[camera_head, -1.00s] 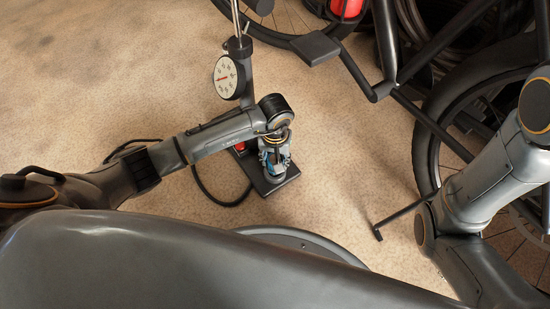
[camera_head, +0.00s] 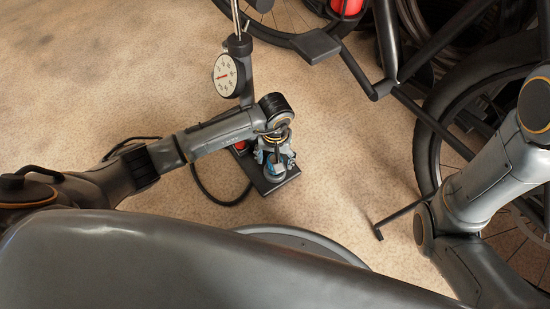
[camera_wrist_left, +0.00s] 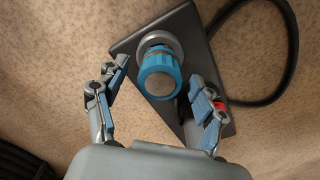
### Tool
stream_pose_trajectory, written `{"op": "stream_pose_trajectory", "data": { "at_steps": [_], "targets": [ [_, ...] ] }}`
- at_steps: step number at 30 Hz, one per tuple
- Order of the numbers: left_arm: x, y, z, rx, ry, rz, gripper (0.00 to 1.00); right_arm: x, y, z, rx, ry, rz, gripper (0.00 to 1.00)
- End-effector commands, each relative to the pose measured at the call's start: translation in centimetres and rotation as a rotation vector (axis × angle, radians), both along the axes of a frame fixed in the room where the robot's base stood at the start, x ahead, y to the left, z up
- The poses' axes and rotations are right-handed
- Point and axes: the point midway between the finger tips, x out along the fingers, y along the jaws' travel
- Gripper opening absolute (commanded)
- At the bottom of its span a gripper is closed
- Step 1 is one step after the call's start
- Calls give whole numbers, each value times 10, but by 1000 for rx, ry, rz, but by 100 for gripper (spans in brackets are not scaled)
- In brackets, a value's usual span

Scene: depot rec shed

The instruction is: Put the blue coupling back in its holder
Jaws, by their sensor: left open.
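The blue coupling (camera_wrist_left: 158,70) stands upright in a round grey holder (camera_wrist_left: 160,42) on the dark base plate (camera_wrist_left: 130,45) of the floor pump, in the left wrist view. My left gripper (camera_wrist_left: 160,84) is open, with one finger on each side of the coupling and a visible gap to both. In the head view my left gripper (camera_head: 275,157) points down over the base plate (camera_head: 272,184) and mostly hides the coupling. My right arm shows at the right, but its gripper is out of view.
The pump's round white gauge (camera_head: 227,75) stands just behind my left arm. A black hose (camera_head: 207,192) loops on the floor left of the base. A bicycle wheel (camera_head: 440,130) and frame fill the right and back. The speckled floor (camera_head: 345,150) between is clear.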

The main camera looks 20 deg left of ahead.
Motion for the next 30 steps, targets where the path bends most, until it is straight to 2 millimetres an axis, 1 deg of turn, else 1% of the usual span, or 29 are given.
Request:
{"op": "stream_pose_trajectory", "data": {
  "at_steps": [5, 12, 16, 21, 30],
  "targets": [
    [2, 0, 27, 1, -7, -3, 70, 0, 0, 0, -1, -2, -1, 0],
    [1, 0, 79, 2, -7, -2, 70, -1, 0, 0, -3, -3, -2, 0],
    [1, 0, 101, 2, -6, -1, 70, -1, 0, 0, -3, -3, -2, 0],
    [0, 0, 115, 1, -3, 0, 70, -1, 0, 0, -3, -3, -2, 0],
    [-1, 0, 118, 0, -1, 0, 70, -1, 0, 0, -3, -3, -2, 0]
  ]
}}
